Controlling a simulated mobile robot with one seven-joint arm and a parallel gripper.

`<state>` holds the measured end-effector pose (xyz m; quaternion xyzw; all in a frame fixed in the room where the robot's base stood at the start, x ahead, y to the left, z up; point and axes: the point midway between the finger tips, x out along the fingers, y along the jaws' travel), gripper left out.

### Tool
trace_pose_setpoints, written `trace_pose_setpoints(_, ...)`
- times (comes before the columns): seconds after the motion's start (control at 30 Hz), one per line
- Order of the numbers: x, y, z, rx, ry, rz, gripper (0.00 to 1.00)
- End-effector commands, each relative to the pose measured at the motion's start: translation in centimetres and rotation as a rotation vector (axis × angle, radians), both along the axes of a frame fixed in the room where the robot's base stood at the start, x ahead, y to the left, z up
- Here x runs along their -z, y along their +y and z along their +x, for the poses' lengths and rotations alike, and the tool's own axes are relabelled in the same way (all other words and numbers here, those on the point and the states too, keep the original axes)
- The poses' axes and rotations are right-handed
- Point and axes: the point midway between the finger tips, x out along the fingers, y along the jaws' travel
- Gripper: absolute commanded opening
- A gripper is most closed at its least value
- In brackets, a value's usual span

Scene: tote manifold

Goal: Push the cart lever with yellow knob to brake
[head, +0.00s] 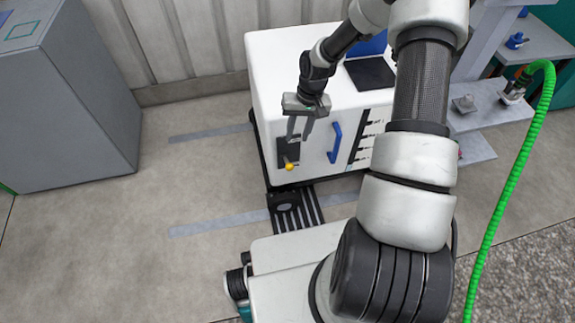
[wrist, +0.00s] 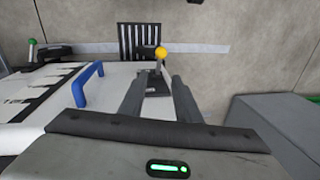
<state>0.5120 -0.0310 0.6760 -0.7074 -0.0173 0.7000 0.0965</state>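The lever's yellow knob (head: 289,167) sticks out from a dark plate (head: 287,150) on the front of the white cart (head: 270,80). In the wrist view the yellow knob (wrist: 161,52) shows just beyond and between my two fingertips, with the dark plate (wrist: 155,82) below it. My gripper (head: 299,138) points down in front of the plate, above the knob. Its fingers (wrist: 157,90) are apart with nothing between them that I can see gripped. I cannot tell whether a finger touches the lever.
A blue handle (head: 335,143) is on the cart front, right of the lever. A grey cabinet (head: 75,100) stands at left. A green hose (head: 512,175) hangs at right beside a grey stepped stand (head: 485,105). A black slatted floor piece (head: 296,210) lies before the cart. Floor at left is clear.

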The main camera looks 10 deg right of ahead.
Motion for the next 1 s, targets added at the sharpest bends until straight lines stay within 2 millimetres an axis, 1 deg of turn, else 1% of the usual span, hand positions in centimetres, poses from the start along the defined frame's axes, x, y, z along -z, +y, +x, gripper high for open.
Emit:
trace_pose_setpoints(0.17,2.2,0.4,0.0,-0.001,0.003,0.002,0.30)
trace_pose_setpoints(0.6,11.6,1.9,0.0,-0.003,0.004,0.002,0.30)
trace_pose_setpoints(0.7,13.6,2.2,0.1,-0.001,0.004,0.002,0.30)
trace_pose_setpoints(0.83,15.5,2.5,0.2,-0.001,0.003,0.000,0.30)
trace_pose_setpoints(1.0,16.8,2.7,0.2,-0.001,0.002,0.000,0.30)
